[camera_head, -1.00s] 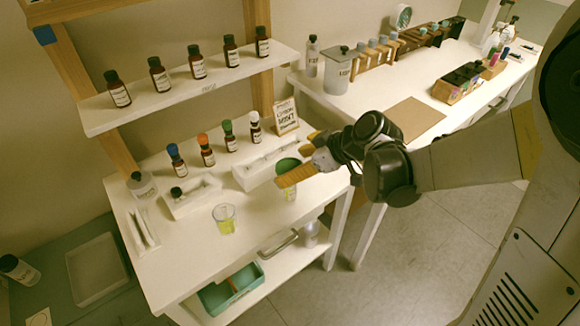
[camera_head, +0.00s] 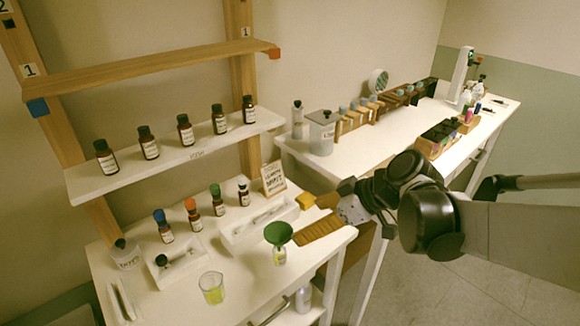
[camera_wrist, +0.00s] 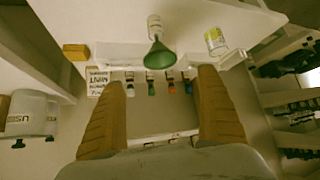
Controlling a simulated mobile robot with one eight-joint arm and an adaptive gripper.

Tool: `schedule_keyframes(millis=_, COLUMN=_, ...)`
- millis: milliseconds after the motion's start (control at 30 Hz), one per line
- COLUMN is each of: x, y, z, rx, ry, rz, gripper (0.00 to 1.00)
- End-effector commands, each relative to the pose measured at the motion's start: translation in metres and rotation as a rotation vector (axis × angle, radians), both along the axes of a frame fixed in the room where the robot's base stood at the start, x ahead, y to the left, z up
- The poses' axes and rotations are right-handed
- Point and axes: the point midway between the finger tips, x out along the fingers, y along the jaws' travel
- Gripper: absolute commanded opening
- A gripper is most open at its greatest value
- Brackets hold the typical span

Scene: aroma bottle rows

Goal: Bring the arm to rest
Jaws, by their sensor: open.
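My gripper (camera_head: 312,217) is in the middle of the head view, above the right end of the white bottle table (camera_head: 190,300). Its two yellow-brown fingers are apart with nothing between them. In the wrist view my gripper (camera_wrist: 165,112) also shows spread and empty. A green funnel (camera_head: 278,233) sits on a small bottle (camera_head: 279,256) just left of the fingers; the funnel also shows in the wrist view (camera_wrist: 159,58). My arm reaches in from the right side of the head view, bent at dark joints.
A glass with yellow liquid (camera_head: 212,288) stands left of the funnel. Bottles with coloured caps (camera_head: 193,215) stand behind it. A white shelf (camera_head: 170,160) holds several brown bottles. A sign (camera_head: 273,178) stands at the back right. The right table (camera_head: 400,136) carries racks and a lidded jar (camera_head: 322,132).

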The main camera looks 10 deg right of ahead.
Motion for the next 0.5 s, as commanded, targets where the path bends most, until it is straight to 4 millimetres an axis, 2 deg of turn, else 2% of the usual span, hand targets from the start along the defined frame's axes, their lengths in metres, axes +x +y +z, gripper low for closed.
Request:
schedule_keyframes(millis=167, x=-0.03, y=-0.009, z=0.003, rx=-0.048, ry=0.095, rz=-0.173, gripper=0.87)
schedule_keyframes(millis=300, x=-0.069, y=-0.03, z=0.005, rx=-0.101, ry=0.174, rz=-0.444, gripper=0.87)
schedule_keyframes(millis=500, x=-0.112, y=-0.064, z=0.008, rx=-0.113, ry=0.178, rz=-0.792, gripper=0.87)
